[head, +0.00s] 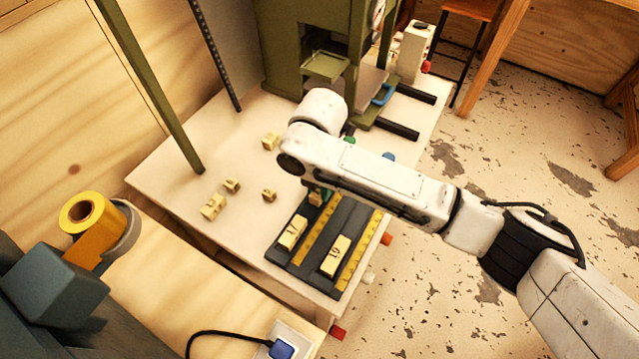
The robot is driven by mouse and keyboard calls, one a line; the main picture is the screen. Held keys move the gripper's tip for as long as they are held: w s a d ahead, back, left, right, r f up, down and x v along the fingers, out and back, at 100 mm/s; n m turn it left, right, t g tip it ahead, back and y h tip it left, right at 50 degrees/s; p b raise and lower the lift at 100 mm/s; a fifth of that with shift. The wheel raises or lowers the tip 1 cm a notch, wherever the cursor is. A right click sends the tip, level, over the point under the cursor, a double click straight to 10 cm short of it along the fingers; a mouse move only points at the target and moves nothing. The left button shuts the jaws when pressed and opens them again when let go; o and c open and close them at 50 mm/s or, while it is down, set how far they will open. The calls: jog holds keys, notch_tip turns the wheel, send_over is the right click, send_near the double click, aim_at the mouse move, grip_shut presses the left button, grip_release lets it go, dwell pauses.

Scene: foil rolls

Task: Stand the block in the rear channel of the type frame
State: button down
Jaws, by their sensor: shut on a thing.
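The type frame (350,222) is a dark tray on the table, with long channels and yellow ruled strips. A block marked 17 (292,233) lies in its left channel and a block marked 19 (336,255) lies in its right channel. My gripper (317,191) is at the far end of the left channel, mostly hidden under my white arm. It is shut on a small tan block (316,199), of which only a little shows. I cannot tell whether this block touches the frame.
Several loose tan blocks (213,206) lie on the pale table (165,181) left of the frame. A green press (310,45) stands at the back, with a green post (150,85) at left. A yellow roll (88,213) is on the near left bench.

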aim_at(319, 190)
jog(key=shift+f, duration=0.2)
jog(key=c, duration=0.9)
grip_release()
jog(key=shift+r, duration=0.1)
notch_tip(319, 190, up, 12)
jog(key=shift+b, duration=0.45)
